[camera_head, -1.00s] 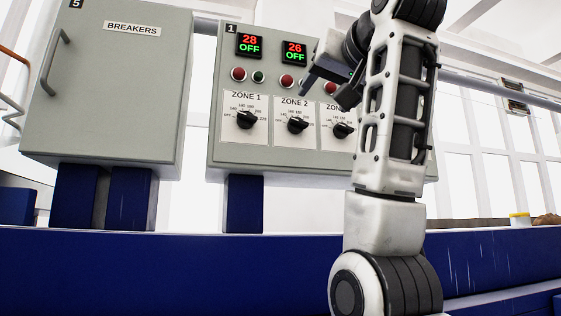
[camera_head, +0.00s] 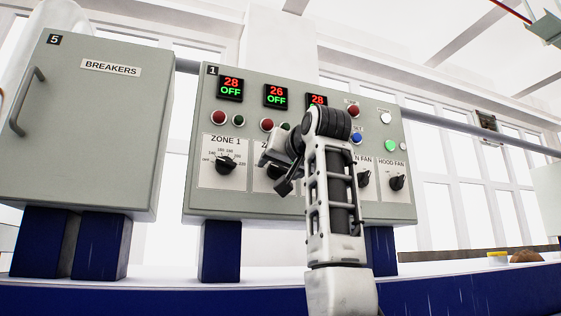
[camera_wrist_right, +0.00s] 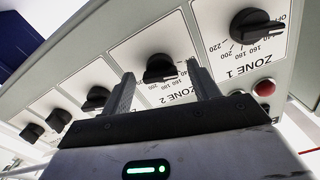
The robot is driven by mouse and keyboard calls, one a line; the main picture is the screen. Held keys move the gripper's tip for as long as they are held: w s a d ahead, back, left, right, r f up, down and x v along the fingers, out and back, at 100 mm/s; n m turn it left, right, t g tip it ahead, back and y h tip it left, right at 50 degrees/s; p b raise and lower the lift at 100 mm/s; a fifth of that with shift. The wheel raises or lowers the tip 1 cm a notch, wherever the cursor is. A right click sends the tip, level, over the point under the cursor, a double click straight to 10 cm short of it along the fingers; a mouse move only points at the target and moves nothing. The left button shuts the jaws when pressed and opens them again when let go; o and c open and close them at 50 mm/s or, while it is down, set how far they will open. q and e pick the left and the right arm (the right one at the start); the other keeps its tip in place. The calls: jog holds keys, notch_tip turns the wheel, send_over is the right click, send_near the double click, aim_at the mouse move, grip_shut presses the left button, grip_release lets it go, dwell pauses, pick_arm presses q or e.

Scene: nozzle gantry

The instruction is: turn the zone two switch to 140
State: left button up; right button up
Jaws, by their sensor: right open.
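The zone two switch is a black rotary knob (camera_wrist_right: 160,68) on a white dial plate labelled ZONE 2, seen upside down in the right wrist view. My right gripper (camera_wrist_right: 164,72) is open, with one finger on each side of this knob; I cannot tell whether they touch it. In the head view my right gripper (camera_head: 284,181) is in front of the ZONE 2 plate and hides most of it. The knob's exact setting is not readable. The zone two display (camera_head: 276,96) shows 26 and OFF. My left gripper is not in view.
The ZONE 1 knob (camera_head: 226,165) is beside the zone two plate. Fan knobs, including the hood fan knob (camera_head: 397,183), are farther right. Red, green and blue buttons sit above the dials. A grey breakers cabinet (camera_head: 90,130) stands at the left.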

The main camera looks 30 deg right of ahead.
jog(key=shift+w+d, duration=0.1)
jog(key=shift+w, duration=0.25)
jog(key=c, duration=1)
